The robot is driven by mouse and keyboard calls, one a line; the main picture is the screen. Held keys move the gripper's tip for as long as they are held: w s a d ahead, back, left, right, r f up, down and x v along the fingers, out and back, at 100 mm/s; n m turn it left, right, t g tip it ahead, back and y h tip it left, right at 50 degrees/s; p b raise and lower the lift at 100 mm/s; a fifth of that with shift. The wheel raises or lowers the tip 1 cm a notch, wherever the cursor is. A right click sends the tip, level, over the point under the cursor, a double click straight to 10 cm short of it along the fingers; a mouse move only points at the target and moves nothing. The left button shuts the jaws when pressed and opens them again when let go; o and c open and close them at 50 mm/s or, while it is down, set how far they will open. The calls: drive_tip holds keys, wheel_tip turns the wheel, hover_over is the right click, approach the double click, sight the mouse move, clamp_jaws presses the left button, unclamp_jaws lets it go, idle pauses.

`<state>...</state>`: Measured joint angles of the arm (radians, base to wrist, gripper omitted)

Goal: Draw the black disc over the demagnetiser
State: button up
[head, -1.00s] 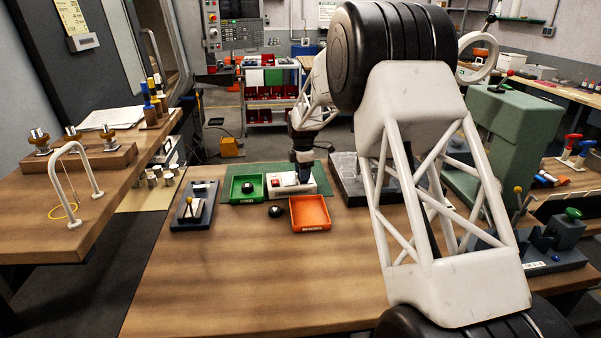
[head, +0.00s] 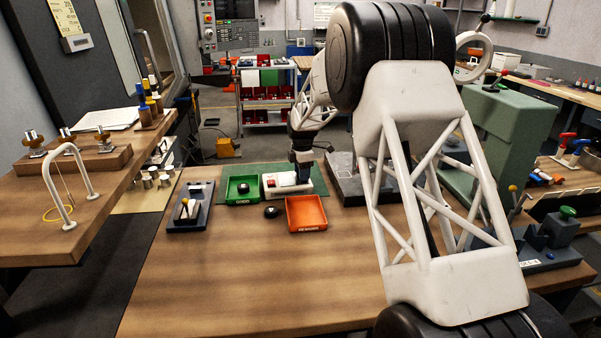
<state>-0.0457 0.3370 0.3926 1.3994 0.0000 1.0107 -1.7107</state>
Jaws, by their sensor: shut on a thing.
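The demagnetiser appears to be the low white box (head: 276,191) with a red part on top, on a green mat on the bench. My gripper (head: 304,181) points down at the right end of this box, its fingers dark and small. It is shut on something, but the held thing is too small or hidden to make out. One black disc (head: 243,188) lies in the green tray (head: 232,198). Another black disc (head: 272,211) lies on the bare wood in front of the white box.
An orange tray (head: 306,213) stands just in front of the box. A dark fixture (head: 190,207) sits at left, and a dark grey plate (head: 347,187) lies right of the gripper. My arm hides part of the bench's right side. The front of the bench (head: 240,280) is clear.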

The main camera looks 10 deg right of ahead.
sight(291, 178)
drive_tip(key=shift+a+f, duration=0.1)
drive_tip(key=shift+f, duration=0.1)
idle(0.3)
drive_tip(key=shift+a, duration=0.35)
drive_tip(key=shift+a, duration=0.35)
drive_tip(key=shift+a+r, duration=0.1)
drive_tip(key=shift+a, duration=0.25)
drive_tip(key=shift+a+r, duration=0.2)
drive_tip(key=shift+a, duration=0.4)
idle(0.8)
drive_tip(key=shift+a, duration=0.2)
drive_tip(key=shift+a+f, duration=0.1)
drive_tip(key=shift+a, duration=0.25)
drive_tip(key=shift+d, duration=0.25)
idle(0.3)
